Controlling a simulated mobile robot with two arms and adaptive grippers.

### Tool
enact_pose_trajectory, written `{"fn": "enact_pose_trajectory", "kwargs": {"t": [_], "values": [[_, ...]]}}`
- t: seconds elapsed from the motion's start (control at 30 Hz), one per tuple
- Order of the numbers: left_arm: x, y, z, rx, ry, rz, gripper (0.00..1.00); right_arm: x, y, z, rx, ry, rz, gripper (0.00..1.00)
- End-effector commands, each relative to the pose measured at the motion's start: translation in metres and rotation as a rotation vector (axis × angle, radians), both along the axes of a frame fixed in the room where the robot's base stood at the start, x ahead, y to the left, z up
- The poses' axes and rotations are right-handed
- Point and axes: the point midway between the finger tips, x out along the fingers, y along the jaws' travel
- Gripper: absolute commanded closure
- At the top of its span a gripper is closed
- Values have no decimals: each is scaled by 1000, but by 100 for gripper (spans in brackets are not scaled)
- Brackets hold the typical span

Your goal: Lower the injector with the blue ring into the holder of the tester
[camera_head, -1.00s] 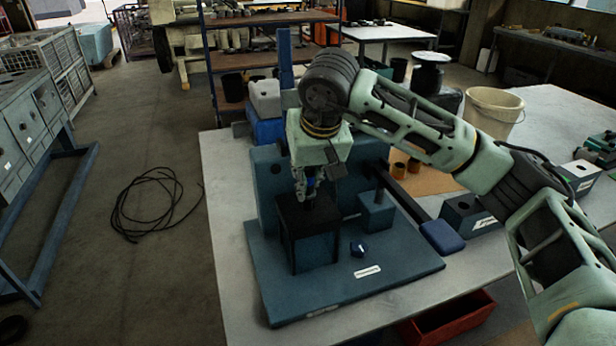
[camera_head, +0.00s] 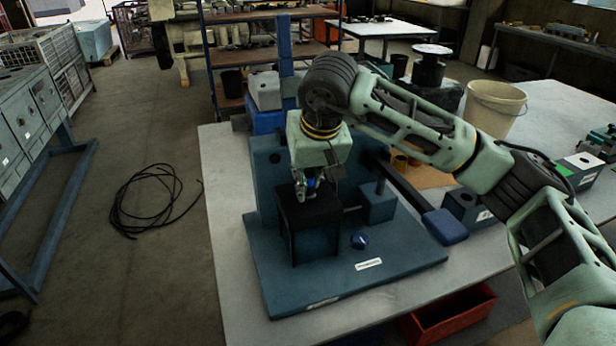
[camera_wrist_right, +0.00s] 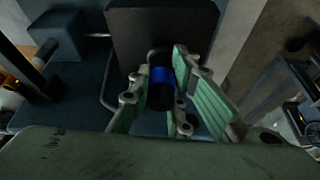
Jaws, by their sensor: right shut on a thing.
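The tester is a blue bench unit with a flat base plate (camera_head: 340,275) and a black-topped holder block (camera_head: 310,212) near its middle. My right gripper (camera_head: 307,192) points down just above the black top. It is shut on the injector with the blue ring (camera_wrist_right: 161,78), which shows between the fingers in the right wrist view. In the head view only a bit of blue shows between the fingers. The injector's lower end is hidden, so I cannot tell how deep it sits in the holder. My left gripper is not in view.
A blue-padded lever (camera_head: 444,226) reaches right from the tester. A cream bucket (camera_head: 494,108) stands at the back right, a red bin (camera_head: 450,316) below the table's front. A black cable (camera_head: 150,200) lies on the floor.

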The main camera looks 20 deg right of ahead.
Motion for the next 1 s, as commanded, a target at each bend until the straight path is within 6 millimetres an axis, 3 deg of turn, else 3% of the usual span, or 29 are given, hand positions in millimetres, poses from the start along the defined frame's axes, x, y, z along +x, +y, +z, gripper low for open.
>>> {"fn": "enact_pose_trajectory", "kwargs": {"t": [0.47,0.5,0.7,0.93,1.0], "values": [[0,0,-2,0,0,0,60,0,0,1,1,-3,-1,100],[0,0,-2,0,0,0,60,0,0,1,1,-2,-1,79],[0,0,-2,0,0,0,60,0,0,1,1,-2,0,62],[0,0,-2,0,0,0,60,0,0,1,0,-1,0,61],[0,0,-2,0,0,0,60,0,0,0,0,1,0,55]]}}
